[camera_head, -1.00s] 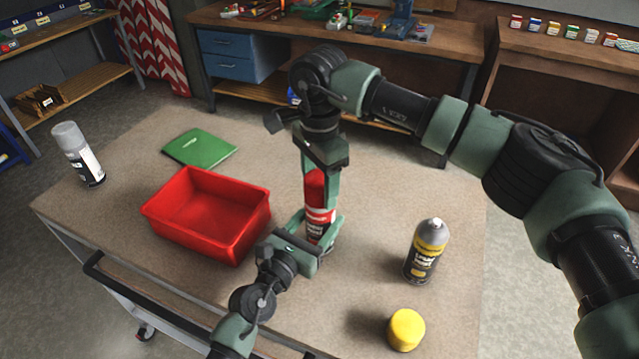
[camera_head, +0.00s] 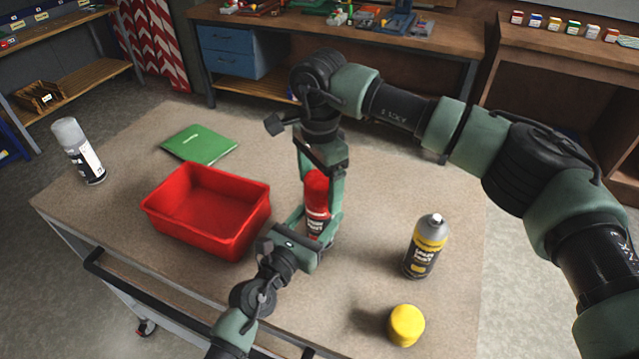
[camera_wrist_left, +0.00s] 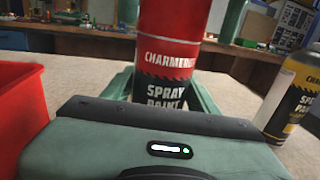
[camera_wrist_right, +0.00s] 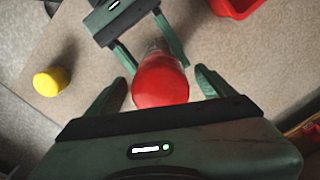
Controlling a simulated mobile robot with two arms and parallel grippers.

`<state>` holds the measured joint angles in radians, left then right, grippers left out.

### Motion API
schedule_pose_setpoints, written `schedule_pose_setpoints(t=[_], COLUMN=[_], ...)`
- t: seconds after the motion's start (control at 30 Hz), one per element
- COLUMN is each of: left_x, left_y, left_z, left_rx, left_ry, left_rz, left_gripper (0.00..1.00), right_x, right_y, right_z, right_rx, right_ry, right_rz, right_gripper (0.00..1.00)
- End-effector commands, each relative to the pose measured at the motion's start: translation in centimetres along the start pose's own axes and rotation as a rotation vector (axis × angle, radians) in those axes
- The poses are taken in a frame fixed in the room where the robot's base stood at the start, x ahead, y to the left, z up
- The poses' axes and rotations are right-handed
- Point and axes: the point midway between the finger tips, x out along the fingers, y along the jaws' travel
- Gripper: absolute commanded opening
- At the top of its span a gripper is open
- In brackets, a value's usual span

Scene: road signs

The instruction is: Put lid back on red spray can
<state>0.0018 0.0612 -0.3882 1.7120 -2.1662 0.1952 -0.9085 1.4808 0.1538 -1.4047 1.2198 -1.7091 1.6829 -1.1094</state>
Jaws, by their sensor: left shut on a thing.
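The red spray can (camera_head: 316,222) stands upright near the middle of the table, with a red lid (camera_head: 317,188) at its top. My left gripper (camera_head: 314,230) is shut on the can's lower body. The left wrist view shows the can body (camera_wrist_left: 172,40) between its fingers. My right gripper (camera_head: 322,178) points down from above. In the right wrist view its fingers are open on either side of the red lid (camera_wrist_right: 160,82), with a gap on both sides. Whether the lid is fully seated cannot be told; the rim is partly hidden.
A yellow-grey spray can (camera_head: 427,247) and a yellow lid (camera_head: 406,325) stand on the right. A red bin (camera_head: 205,210) is left of the held can. The tabletop (camera_head: 370,190) is clear around the held can.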

Motion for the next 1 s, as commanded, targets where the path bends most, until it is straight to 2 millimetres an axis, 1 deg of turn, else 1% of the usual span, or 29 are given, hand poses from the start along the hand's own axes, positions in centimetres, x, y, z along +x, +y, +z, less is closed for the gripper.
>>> schedule_pose_setpoints(t=[0.2,0.27,0.33,0.47,0.6,0.7,0.8,0.9,1.0], left_x=[0.0,0.0,0.0,0.0,0.0,0.0,0.0,0.0,0.0], left_y=[0.0,0.0,0.0,0.0,0.0,0.0,0.0,0.0,0.0], left_z=[0.0,0.0,0.0,0.0,0.0,0.0,0.0,0.0,0.0], left_rx=[0.001,0.001,0.001,0.001,0.001,0.001,0.001,0.000,0.000], left_ry=[-0.001,-0.001,-0.001,-0.001,-0.001,-0.001,-0.001,-0.001,-0.001], left_rz=[0.001,0.001,0.001,0.001,0.001,0.001,0.001,0.001,0.001], left_gripper=[0.00,0.00,0.00,0.00,0.00,0.00,0.00,0.00,0.00], right_x=[-0.1,-0.5,-1.2,-3.7,-6.8,-8.8,-10.3,-11.4,-11.9], right_y=[0.0,0.0,-0.1,-0.1,-0.1,-0.1,-0.1,0.0,0.0], right_z=[0.0,0.0,0.0,0.0,0.0,0.0,0.0,0.0,0.0], right_rx=[0.000,0.000,0.000,0.000,0.000,0.001,0.002,0.001,0.000], right_ry=[0.000,0.000,0.001,0.001,0.002,0.001,0.001,0.001,0.000], right_rz=[0.000,-0.001,-0.003,-0.005,-0.004,-0.003,-0.002,-0.001,0.000], right_gripper=[0.83,0.83,0.83,0.83,0.83,0.83,0.83,0.83,0.83])
